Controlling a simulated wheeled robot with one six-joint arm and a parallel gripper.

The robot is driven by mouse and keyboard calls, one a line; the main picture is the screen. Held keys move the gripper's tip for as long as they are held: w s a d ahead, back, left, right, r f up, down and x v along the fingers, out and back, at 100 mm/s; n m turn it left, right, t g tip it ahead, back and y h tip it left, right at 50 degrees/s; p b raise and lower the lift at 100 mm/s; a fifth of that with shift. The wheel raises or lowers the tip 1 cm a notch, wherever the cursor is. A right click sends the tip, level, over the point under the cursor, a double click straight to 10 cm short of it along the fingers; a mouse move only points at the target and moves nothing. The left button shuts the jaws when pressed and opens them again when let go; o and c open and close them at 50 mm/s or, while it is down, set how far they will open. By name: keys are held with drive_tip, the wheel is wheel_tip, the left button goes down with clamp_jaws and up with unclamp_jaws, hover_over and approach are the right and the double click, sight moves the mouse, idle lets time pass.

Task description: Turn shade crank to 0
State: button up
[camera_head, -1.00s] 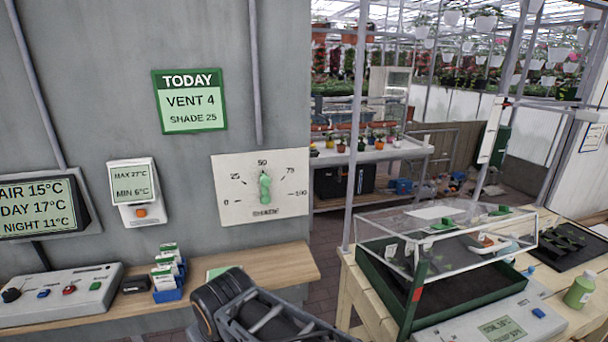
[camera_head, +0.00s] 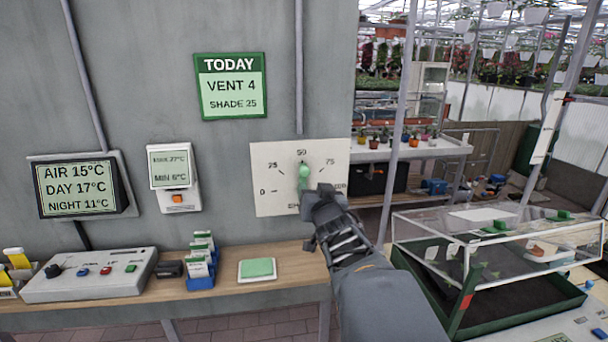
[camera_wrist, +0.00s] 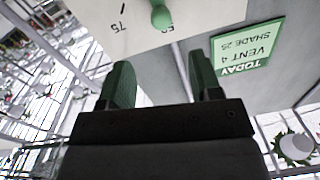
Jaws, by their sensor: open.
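The shade crank (camera_head: 304,175) is a green handle on a white dial plate (camera_head: 273,165) on the grey wall. Its knob end points up at about 50. The marks 0, 25, 50 and 75 show; the lower right of the plate is hidden behind my gripper. My gripper (camera_head: 318,205) is in front of the plate's lower right, just below and right of the crank. In the wrist view the two green fingers (camera_wrist: 162,85) stand apart with nothing between them. The crank's knob (camera_wrist: 161,15) shows beyond the fingertips at the top, apart from them.
A green sign (camera_head: 231,86) above the dial reads VENT 4, SHADE 25. Below, a wooden shelf (camera_head: 270,272) carries a control box (camera_head: 90,275), seed packets and a green pad (camera_head: 257,269). A clear-lidded propagator (camera_head: 490,250) stands at right.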

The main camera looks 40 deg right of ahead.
sight(305, 174)
drive_tip(key=p+x, duration=0.2)
drive_tip(key=x, duration=1)
drive_tip(key=shift+w+a, duration=0.1)
drive_tip(key=shift+w, duration=0.05)
clamp_jaws()
